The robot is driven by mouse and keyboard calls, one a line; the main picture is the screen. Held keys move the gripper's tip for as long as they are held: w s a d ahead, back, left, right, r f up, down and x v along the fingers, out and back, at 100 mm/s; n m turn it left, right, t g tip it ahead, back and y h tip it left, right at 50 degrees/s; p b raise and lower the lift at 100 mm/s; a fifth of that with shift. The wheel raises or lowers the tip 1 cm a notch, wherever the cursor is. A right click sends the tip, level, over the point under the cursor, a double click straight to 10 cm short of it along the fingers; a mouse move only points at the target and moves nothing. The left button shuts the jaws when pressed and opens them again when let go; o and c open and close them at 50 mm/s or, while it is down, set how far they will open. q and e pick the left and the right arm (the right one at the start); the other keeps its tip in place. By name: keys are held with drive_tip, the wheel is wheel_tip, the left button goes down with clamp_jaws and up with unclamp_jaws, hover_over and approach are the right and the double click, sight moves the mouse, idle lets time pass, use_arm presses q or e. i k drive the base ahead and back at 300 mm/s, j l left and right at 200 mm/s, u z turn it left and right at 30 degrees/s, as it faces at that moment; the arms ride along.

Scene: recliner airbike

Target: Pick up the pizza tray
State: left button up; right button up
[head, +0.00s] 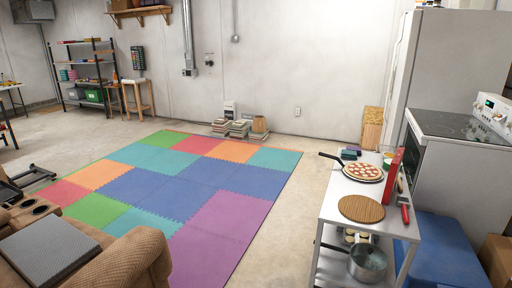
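A pizza with a red and white top lies on a dark round tray (349,174) at the far part of a white metal cart (340,205), right of centre in the head view. A dark handle (330,156) sticks out from the tray to the left, past the cart's edge. Most of the tray's surface is hidden under the pizza (363,171). Neither of my grippers shows in this view.
A round wooden board (361,208) lies nearer on the cart. A red tool (404,208) and a red upright object stand along its right side. A metal pot (367,263) sits on the lower shelf. A brown recliner (130,262) is front left; the coloured mat (220,220) is clear.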

sight(361, 172)
drive_tip(key=i, duration=0.75)
drive_tip(key=i+j+z, duration=0.1)
drive_tip(key=i, duration=0.6)
drive_tip(key=i+j, duration=0.15)
drive_tip(key=i, duration=0.6)
drive_tip(key=i+z, duration=0.4)
drive_tip(key=i+j+z, duration=0.2)
drive_tip(key=z, duration=0.2)
drive_tip(key=i+j+z, duration=0.25)
drive_tip(key=z, duration=0.15)
drive_tip(key=i+j+z, duration=0.5)
drive_tip(key=j+z, duration=0.3)
